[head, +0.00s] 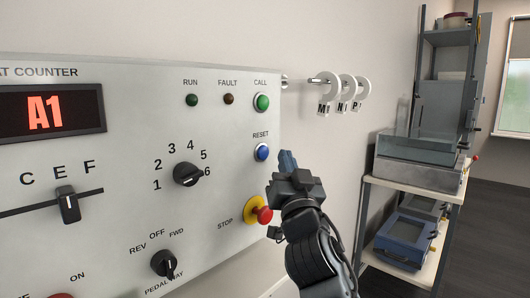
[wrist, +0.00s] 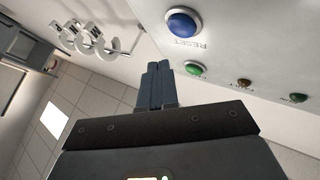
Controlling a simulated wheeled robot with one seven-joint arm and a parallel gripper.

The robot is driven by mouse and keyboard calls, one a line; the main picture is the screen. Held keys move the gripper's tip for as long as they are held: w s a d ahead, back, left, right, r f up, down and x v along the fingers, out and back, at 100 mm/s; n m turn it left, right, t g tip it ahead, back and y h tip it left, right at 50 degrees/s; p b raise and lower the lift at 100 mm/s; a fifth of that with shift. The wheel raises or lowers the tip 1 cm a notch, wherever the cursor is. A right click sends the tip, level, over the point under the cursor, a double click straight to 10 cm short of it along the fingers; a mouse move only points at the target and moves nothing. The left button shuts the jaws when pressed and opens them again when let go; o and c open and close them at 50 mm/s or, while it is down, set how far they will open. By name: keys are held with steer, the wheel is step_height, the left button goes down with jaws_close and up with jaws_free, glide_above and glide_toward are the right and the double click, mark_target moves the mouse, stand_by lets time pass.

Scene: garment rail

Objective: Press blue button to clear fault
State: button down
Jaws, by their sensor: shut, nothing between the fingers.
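The blue RESET button (head: 263,152) is on the right side of the white control panel, below the green CALL button (head: 262,102). My gripper (head: 287,160) is shut and empty. In the head view its fingertips are just right of and slightly below the blue button, apart from it in the picture. In the wrist view the blue button (wrist: 184,23) is above and right of the gripper fingertips (wrist: 158,66), with a gap between them. The FAULT lamp (head: 229,99) looks dark brown, and the display (head: 45,113) reads A1 in red.
A red STOP button (head: 264,215) on a yellow base sits below RESET, close to my wrist. A rotary dial (head: 187,174) is to the left. White ring tags (head: 345,92) hang on a rail right of the panel. A shelf rack (head: 415,185) stands farther right.

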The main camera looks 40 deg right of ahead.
steer(key=s, duration=0.2)
steer(key=shift+s, duration=0.35)
stand_by(0.4)
steer(key=s+a+f+n+y, duration=0.3)
steer(key=s+a+f+y, duration=0.25)
steer(key=a+f, duration=0.35)
steer(key=s+a+f+n+y, duration=0.35)
steer(key=s+a+f, duration=0.3)
steer(key=f, duration=0.45)
steer(key=s+a+f+n+g+y, duration=0.1)
steer(key=s+a+f+g+y, duration=0.1)
steer(key=s, duration=0.9)
steer(key=s+a+f+n+g+y, duration=0.2)
steer(key=s+a+f, duration=0.1)
steer(key=s, duration=0.9)
steer(key=shift+a+y, duration=0.4)
steer(key=shift+a, duration=0.35)
